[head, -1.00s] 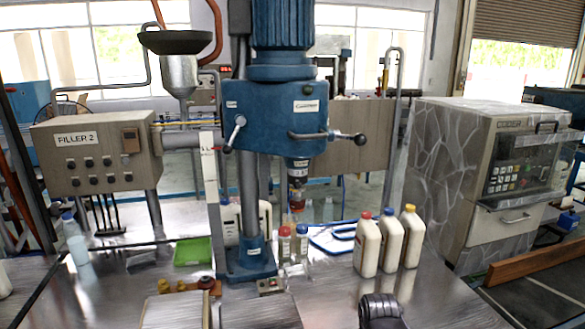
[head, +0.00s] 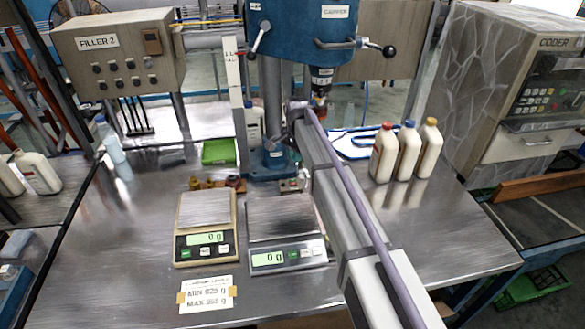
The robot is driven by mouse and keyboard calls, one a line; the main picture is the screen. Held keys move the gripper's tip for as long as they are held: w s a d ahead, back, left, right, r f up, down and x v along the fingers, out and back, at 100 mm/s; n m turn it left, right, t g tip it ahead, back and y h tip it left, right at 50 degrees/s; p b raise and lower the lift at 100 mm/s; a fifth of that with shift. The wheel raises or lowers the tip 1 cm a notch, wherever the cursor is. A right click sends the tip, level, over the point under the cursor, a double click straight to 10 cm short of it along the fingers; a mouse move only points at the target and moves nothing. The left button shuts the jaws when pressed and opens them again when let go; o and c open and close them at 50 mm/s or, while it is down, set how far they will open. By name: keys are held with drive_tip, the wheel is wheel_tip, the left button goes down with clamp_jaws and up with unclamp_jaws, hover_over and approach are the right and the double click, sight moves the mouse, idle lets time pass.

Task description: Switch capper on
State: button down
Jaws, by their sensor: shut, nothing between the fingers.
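The capper (head: 285,22) is a blue machine on a column, with side levers and a capping head (head: 321,88) pointing down. A small switch box (head: 288,187) sits on the table at the front of its blue base. My arm reaches in from the lower right. My gripper (head: 303,181) is small in the head view, low beside the right end of the switch box. It is shut and empty. My arm partly hides the base and the area behind the box. I cannot tell whether the fingertips touch the switch.
Two scales, one beige (head: 205,225) and one grey (head: 285,227), stand in front of the capper. Three white bottles (head: 407,155) with red, blue and yellow caps stand to the right. A green tray (head: 218,151) lies left of the base.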

drive_tip(key=w+m, duration=0.1)
drive_tip(key=m, duration=0.1)
drive_tip(key=w+a+m, duration=0.1)
drive_tip(key=w+m, duration=0.1)
drive_tip(key=m, duration=0.1)
drive_tip(key=w+m, duration=0.2)
drive_tip(key=shift+a+m, duration=0.3)
drive_tip(key=shift+a, duration=0.1)
drive_tip(key=shift+b, duration=0.3)
drive_tip(key=b, duration=1)
hover_over(292, 180)
wheel_tip(292, 180, down, 10)
drive_tip(key=shift+r, duration=0.1)
drive_tip(key=shift+s+d+r+p, duration=0.15)
drive_tip(key=shift+s+p, duration=0.1)
drive_tip(key=shift+s, duration=0.2)
drive_tip(key=shift+s+d+r+p, duration=0.1)
drive_tip(key=shift+s+r+p, duration=0.1)
drive_tip(key=shift+s, duration=0.2)
drive_tip(key=shift+f, duration=0.1)
